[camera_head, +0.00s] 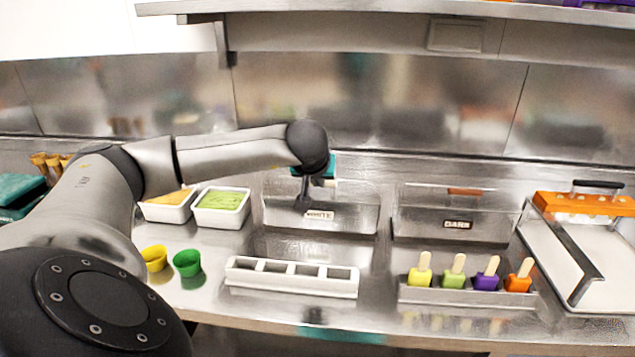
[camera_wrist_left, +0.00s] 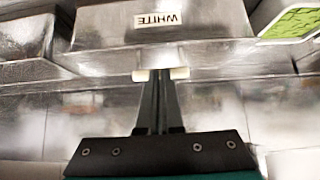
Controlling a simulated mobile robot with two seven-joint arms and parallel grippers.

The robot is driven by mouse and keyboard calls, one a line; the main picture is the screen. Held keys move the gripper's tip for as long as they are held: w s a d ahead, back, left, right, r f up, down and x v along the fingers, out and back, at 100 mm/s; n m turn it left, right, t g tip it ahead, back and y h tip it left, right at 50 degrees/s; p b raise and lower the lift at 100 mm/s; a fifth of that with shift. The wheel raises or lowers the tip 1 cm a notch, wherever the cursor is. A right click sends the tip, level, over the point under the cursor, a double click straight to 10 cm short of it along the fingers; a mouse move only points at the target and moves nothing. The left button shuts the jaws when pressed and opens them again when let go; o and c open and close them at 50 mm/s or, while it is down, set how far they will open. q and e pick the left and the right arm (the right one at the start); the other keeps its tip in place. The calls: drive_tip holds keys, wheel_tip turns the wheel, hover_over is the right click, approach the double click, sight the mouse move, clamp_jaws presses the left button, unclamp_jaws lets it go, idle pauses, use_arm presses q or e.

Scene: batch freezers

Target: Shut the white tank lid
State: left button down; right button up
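The steel white tank (camera_head: 350,218) stands at the middle of the counter, with a "WHITE" label on its front. In the left wrist view its label (camera_wrist_left: 158,20) appears upside down. A pale bar (camera_wrist_left: 181,73), seemingly the lid's handle, shows on both sides of my fingertips. My left gripper (camera_head: 302,205) reaches over the tank from the left. In the wrist view the left gripper (camera_wrist_left: 159,75) has its fingers together across the middle of the bar, not visibly around it. The lid's angle is hard to tell. My right gripper is not in view.
A similar tank labelled "DARK" (camera_head: 418,222) stands to the right. White tubs (camera_head: 221,216) stand to the left. A white mould (camera_head: 291,286), green cup (camera_head: 187,263) and popsicle stand (camera_head: 466,296) are in front. A shelf (camera_head: 420,10) runs overhead.

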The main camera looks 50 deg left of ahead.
use_arm(q)
drive_tip(key=shift+s+d+f, duration=0.1)
drive_tip(key=shift+s+f, duration=0.05)
drive_tip(key=shift+f, duration=0.3)
drive_tip(key=shift+s+d+f, duration=0.1)
drive_tip(key=shift+s+f, duration=0.05)
drive_tip(key=shift+f, duration=0.25)
wheel_tip(320, 180, up, 5)
drive_tip(key=p, duration=0.3)
drive_tip(key=s+d+f+b, duration=0.2)
drive_tip(key=s+d, duration=0.3)
drive_tip(key=s, duration=0.1)
drive_tip(key=shift+s+d+f+b, duration=0.3)
drive_tip(key=shift+d+f, duration=0.05)
